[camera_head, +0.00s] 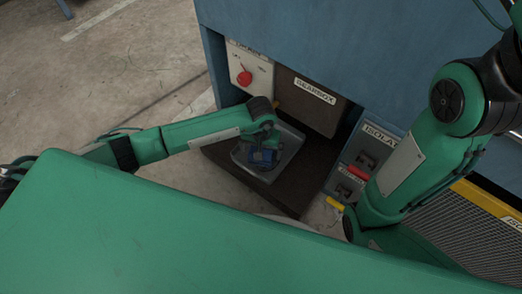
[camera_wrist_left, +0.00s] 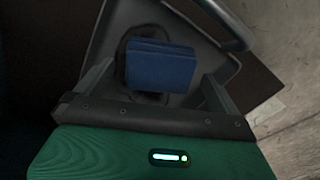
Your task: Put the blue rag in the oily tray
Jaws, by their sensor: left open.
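The blue rag (camera_wrist_left: 160,66) is a folded rectangular pad in the left wrist view, above a dark patch on the grey tray (camera_wrist_left: 205,55). Whether it lies flat on the tray floor is hard to tell. In the head view the rag (camera_head: 263,156) shows partly under my left wrist, inside the outline of the grey tray (camera_head: 290,150). My left gripper (camera_wrist_left: 158,78) is open, with one finger on each side of the rag and gaps visible between. My right arm comes in from the right in the head view; its gripper is hidden.
The tray sits on a dark brown base (camera_head: 290,192) before a blue cabinet (camera_head: 300,35). A gearbox panel (camera_head: 305,100), a red knob (camera_head: 244,78) and an isolator panel (camera_head: 368,150) stand close around. A yellow-edged mesh panel (camera_head: 470,230) is at right. Concrete floor is open at left.

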